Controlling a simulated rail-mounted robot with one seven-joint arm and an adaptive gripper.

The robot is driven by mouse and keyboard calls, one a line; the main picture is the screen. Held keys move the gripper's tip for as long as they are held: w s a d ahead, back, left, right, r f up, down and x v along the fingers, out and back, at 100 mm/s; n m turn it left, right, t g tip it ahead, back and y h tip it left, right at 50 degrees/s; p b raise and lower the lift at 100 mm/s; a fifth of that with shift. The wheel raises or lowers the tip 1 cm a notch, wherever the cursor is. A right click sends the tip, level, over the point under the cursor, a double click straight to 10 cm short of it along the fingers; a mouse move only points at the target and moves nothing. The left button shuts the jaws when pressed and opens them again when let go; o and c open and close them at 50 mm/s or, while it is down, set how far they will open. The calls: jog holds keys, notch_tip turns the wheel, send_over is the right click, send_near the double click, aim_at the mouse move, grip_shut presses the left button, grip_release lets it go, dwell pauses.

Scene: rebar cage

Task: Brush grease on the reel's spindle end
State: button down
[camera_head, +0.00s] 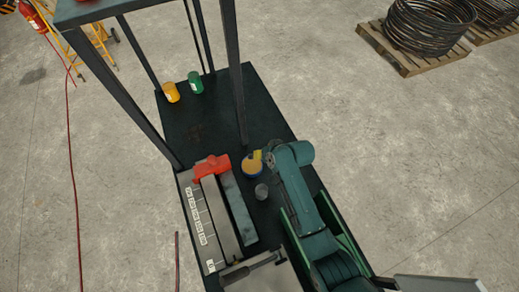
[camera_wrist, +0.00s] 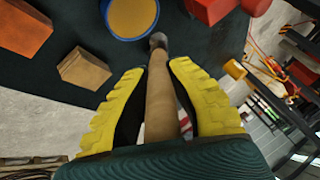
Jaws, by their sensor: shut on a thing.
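My gripper (camera_wrist: 158,72) has its yellow fingers shut on the brown wooden handle of a brush (camera_wrist: 161,100). The brush's dark tip points away from me, beside the rim of a blue tin with tan-yellow contents (camera_wrist: 130,16); I cannot tell whether they touch. In the head view the blue tin (camera_head: 252,168) stands on the dark bench top, with my gripper (camera_head: 258,155) beside its upper right side. The brush cannot be made out there. I cannot identify the reel's spindle end in either view.
A small grey cylinder (camera_head: 261,191) stands just below the tin. Yellow (camera_head: 171,92) and green (camera_head: 195,82) cans stand at the far end. Dark posts (camera_head: 115,85) rise from the bench; its middle is clear.

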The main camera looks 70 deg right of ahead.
notch_tip(320, 180, down, 6)
jog(key=b, duration=0.5)
jog(key=shift+a+f+b, duration=0.15)
jog(key=shift+f+b, duration=0.2)
jog(key=shift+f, duration=0.3)
dwell(1.7)
jog(key=shift+r, duration=0.1)
notch_tip(320, 180, up, 7)
jog(key=p, duration=0.7)
jog(key=shift+r, duration=0.15)
jog(key=shift+w, duration=0.1)
